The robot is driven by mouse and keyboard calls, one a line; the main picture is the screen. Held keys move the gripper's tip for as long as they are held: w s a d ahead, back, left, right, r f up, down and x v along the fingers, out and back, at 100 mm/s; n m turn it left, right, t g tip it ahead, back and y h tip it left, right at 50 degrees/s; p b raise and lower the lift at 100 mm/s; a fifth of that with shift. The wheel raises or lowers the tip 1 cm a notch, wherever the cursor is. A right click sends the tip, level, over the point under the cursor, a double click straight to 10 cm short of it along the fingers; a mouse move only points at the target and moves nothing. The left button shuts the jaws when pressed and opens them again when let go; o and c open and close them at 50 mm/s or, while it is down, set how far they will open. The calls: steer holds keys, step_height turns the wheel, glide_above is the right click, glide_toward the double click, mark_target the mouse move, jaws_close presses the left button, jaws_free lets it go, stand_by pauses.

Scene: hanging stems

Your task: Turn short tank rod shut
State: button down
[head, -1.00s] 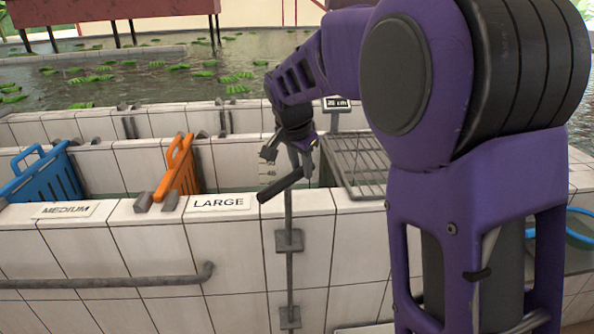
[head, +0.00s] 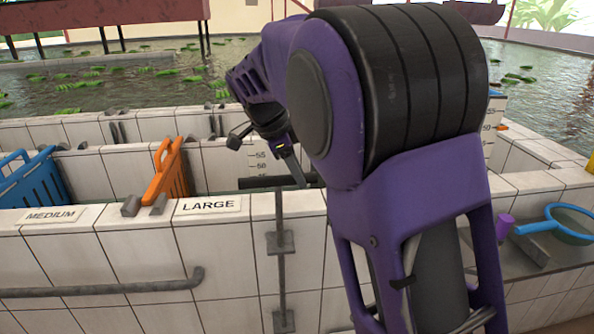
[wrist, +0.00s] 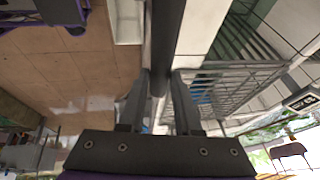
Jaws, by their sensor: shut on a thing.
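The short tank rod (head: 281,262) is a thin grey upright rod held by brackets on the outer face of the tiled tank wall, right of the LARGE sign. Its dark crossbar handle (head: 262,182) lies about level at the wall top in the head view. My gripper (head: 293,174) is at the right part of the handle. In the wrist view, my gripper (wrist: 160,82) has one finger on each side of the dark bar (wrist: 166,38) and is shut on it. My arm hides the handle's right end in the head view.
An orange crate (head: 166,172) and a blue crate (head: 32,182) stand in the tank at left. A pipe rail (head: 110,289) runs along the wall front. A metal rack (wrist: 235,85) shows in the wrist view. A blue-rimmed net (head: 570,224) lies at right.

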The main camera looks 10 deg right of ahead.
steer(key=shift+s, duration=0.1)
stand_by(0.5)
steer(key=c, duration=0.6)
jaws_free()
steer(key=p+v, duration=0.3)
steer(key=v, duration=1.4)
steer(key=shift+a+r, duration=0.2)
